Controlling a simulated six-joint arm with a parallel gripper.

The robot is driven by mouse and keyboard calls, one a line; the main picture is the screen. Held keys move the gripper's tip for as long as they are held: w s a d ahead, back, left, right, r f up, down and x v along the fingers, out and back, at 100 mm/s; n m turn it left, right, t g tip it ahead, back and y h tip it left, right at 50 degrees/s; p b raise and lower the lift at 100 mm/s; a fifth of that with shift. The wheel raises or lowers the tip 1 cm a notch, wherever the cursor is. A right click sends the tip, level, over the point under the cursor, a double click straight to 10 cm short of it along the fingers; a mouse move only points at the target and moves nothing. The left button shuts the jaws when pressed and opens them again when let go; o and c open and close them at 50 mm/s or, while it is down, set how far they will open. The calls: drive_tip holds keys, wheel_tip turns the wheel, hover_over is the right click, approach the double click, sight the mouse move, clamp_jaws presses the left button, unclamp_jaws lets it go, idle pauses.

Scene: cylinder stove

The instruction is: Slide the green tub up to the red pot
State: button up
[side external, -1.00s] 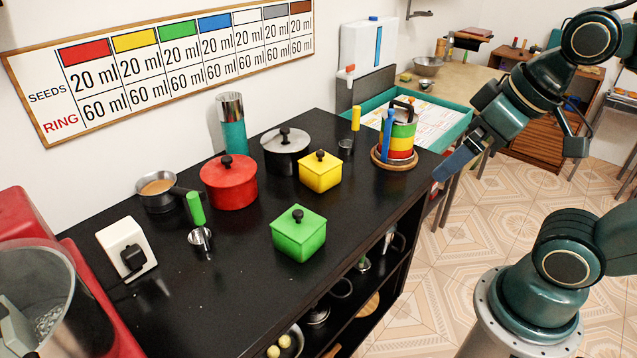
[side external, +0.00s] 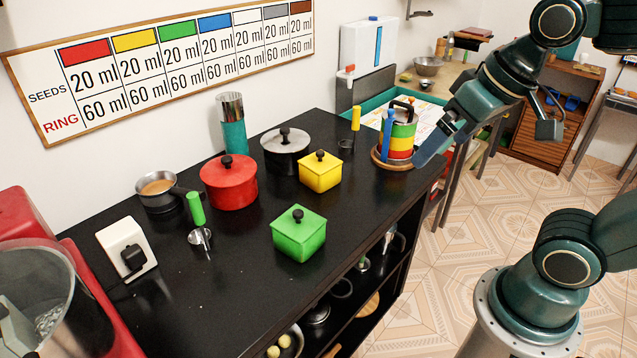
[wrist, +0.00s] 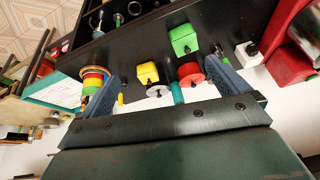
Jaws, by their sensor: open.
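The green tub (side external: 299,236), a square box with a black knob on its lid, stands upright near the front edge of the black counter. It also shows in the wrist view (wrist: 184,40). The red pot (side external: 230,184), round with a black knob, stands behind and to the left of the tub, with bare counter between them. It also shows in the wrist view (wrist: 190,74). My gripper (side external: 434,148) is at the right end of the counter, beside the striped stack and well apart from the tub. In the wrist view its two blue fingers stand wide apart with nothing held.
A yellow tub (side external: 320,172) stands right of the red pot, with a grey pot (side external: 285,150) behind it. A striped stack (side external: 398,135) stands near my gripper. The counter's front left is clear.

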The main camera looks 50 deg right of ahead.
drive_tip(key=w+a+m+g, duration=0.1)
drive_tip(key=w+m, duration=0.3)
drive_tip(key=w, duration=0.3)
drive_tip(key=m+g, duration=0.4)
drive_tip(key=m, duration=0.7)
hover_over(298, 222)
drive_tip(key=f, duration=1)
drive_tip(key=d+f, duration=0.1)
drive_tip(key=f, duration=0.4)
drive_tip(key=shift+w+a+f+m, duration=0.2)
drive_tip(key=shift+w+f+m, duration=0.1)
drive_tip(key=shift+f, duration=0.2)
drive_tip(key=shift+f, duration=0.15)
drive_tip(key=shift+f, duration=6.75)
drive_tip(key=c, duration=1.1)
drive_tip(key=shift+o, duration=0.2)
